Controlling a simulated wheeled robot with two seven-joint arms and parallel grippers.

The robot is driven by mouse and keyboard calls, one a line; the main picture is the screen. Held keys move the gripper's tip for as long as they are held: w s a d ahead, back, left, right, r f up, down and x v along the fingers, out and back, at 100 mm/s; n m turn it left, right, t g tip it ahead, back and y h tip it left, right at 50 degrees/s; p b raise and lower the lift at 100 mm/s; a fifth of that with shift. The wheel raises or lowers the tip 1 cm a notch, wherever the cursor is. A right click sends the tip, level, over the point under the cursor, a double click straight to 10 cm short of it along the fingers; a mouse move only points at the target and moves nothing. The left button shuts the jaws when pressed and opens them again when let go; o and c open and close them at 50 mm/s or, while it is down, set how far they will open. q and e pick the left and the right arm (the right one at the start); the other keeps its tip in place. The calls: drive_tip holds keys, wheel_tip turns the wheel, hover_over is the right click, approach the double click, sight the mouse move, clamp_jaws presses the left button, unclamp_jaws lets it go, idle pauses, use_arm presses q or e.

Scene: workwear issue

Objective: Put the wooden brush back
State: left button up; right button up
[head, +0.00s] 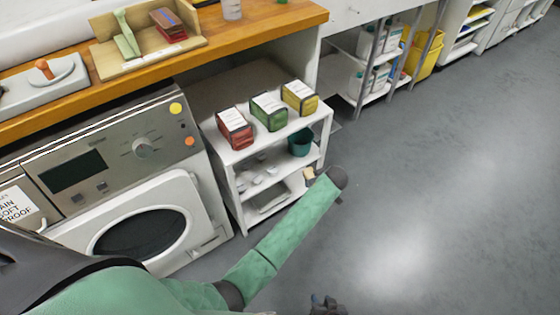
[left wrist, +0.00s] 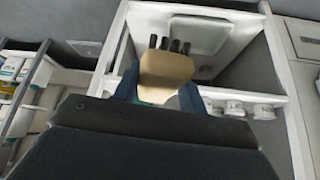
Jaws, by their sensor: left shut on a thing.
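The wooden brush (left wrist: 167,72) is pale wood with several dark tufts at its far end in the left wrist view. My left gripper (left wrist: 160,95) is shut on it, with blue-grey fingers on both sides. In the head view the brush (head: 309,173) shows as a small tan piece beside my dark wrist, at the right front of the white shelf unit (head: 237,188); the fingers are mostly hidden there. My right gripper (head: 327,304) is only partly in view at the bottom edge, and its opening is unclear.
Red (head: 235,128), green (head: 269,111) and yellow (head: 299,97) boxes stand on the unit's top. A teal pot (head: 300,142) stands on the shelf below, with small white items to its left. A washing machine (head: 130,185) is at the left. The floor at right is clear.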

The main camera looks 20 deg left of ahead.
use_arm(q)
approach(280, 159)
drive_tip(key=f, duration=0.3)
drive_tip(key=d+f, duration=0.1)
drive_tip(key=shift+w+f, duration=0.25)
drive_tip(key=shift+w, duration=0.15)
drive_tip(key=a, duration=0.1)
drive_tip(key=w+a, duration=0.1)
drive_tip(key=a, duration=0.1)
drive_tip(key=shift+w+r+p, duration=0.15)
drive_tip(key=shift+w+p, duration=0.05)
drive_tip(key=shift+p, duration=0.2)
drive_tip(key=shift+w+a, duration=0.15)
drive_tip(key=shift+a, duration=0.05)
drive_tip(key=shift+f, duration=0.25)
drive_tip(key=shift+f, duration=0.25)
drive_tip(key=o, duration=1)
